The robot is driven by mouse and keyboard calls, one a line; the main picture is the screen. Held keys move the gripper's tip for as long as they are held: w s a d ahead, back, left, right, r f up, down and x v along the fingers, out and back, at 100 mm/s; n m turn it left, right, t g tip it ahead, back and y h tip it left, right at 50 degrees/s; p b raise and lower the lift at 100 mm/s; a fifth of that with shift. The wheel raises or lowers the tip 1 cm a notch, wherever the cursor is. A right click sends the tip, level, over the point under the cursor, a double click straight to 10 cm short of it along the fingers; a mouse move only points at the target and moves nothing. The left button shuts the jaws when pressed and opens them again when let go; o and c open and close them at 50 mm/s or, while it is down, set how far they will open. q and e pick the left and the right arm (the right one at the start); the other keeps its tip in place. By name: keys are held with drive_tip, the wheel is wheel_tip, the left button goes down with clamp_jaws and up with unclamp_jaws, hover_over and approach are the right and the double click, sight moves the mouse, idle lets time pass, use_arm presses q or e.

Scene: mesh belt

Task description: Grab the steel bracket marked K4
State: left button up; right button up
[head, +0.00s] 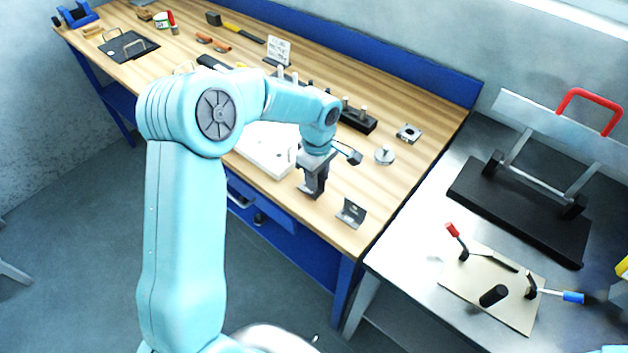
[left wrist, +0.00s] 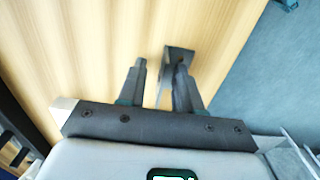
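A small dark steel bracket (head: 351,213), L-shaped, stands on the wooden bench near its front right corner. No marking on it is readable. My left gripper (head: 312,192) points down over the bench, to the left of the bracket and apart from it in the head view. In the left wrist view the left gripper (left wrist: 160,82) has a gap between its two fingers. The bracket (left wrist: 180,56) shows there beyond the fingertips, in line with the right finger, which hides part of it. Nothing is seen held. My right gripper is not in view.
A white plate (head: 262,153) lies left of the gripper. A round metal part (head: 384,155) and a square flanged part (head: 408,133) lie behind the bracket. A black block with pegs (head: 357,120) is farther back. A steel table (head: 400,258) with clamps stands right.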

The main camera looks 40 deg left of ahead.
use_arm(q)
drive_tip(key=shift+f, duration=0.25)
drive_tip(key=shift+s+a, duration=0.1)
drive_tip(key=shift+s, duration=0.15)
drive_tip(key=shift+w, duration=0.15)
clamp_jaws()
